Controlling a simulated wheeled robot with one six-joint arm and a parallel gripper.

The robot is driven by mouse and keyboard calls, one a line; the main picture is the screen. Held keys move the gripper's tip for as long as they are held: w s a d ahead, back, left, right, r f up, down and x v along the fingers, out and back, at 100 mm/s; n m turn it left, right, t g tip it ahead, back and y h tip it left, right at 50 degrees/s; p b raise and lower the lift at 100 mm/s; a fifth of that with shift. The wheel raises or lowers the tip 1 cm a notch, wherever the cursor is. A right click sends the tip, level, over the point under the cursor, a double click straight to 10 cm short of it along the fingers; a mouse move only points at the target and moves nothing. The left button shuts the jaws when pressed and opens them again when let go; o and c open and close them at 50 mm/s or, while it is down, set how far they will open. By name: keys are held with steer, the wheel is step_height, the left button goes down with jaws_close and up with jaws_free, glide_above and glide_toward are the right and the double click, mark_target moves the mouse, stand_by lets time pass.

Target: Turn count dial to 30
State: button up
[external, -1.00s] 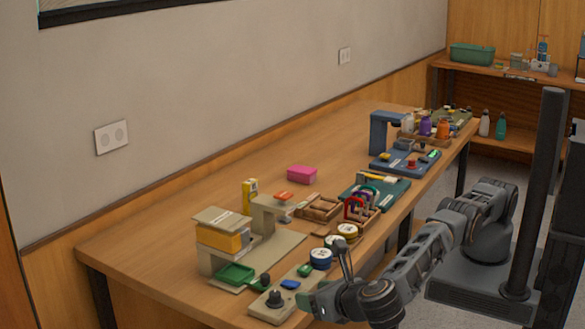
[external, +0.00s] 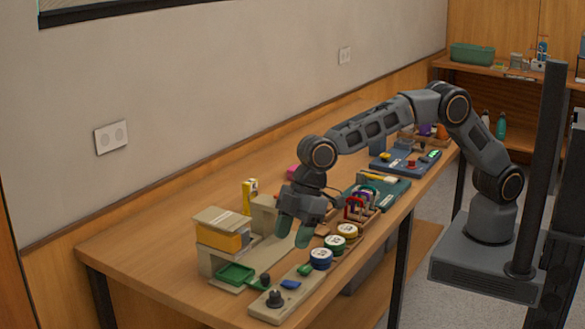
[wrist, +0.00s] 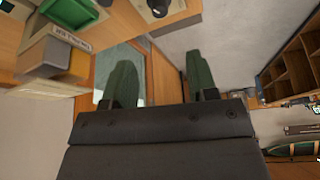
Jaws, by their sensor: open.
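A black knob (external: 275,299), which looks like the count dial, stands on a long beige panel (external: 265,312) at the table's near edge. Its markings are too small to read. What looks like a black knob also shows at the top of the wrist view (wrist: 158,8). My gripper (external: 293,232) points down with its green fingers open, above the table and behind and to the right of the knob. Nothing is between the fingers, and they are well apart from the knob. The fingers also show in the wrist view (wrist: 163,85).
A beige dispenser with a yellow front (external: 222,240) and a green tray (external: 236,274) stand left of my gripper. Round tins (external: 321,259) line the front edge to the right. A yellow box (external: 249,196) stands behind. The table's left end is clear.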

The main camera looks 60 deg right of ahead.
mark_target(275, 293)
steer(key=p+x, duration=0.2)
steer(key=x, duration=1.1)
steer(key=shift+f, duration=0.2)
steer(key=c, duration=0.9)
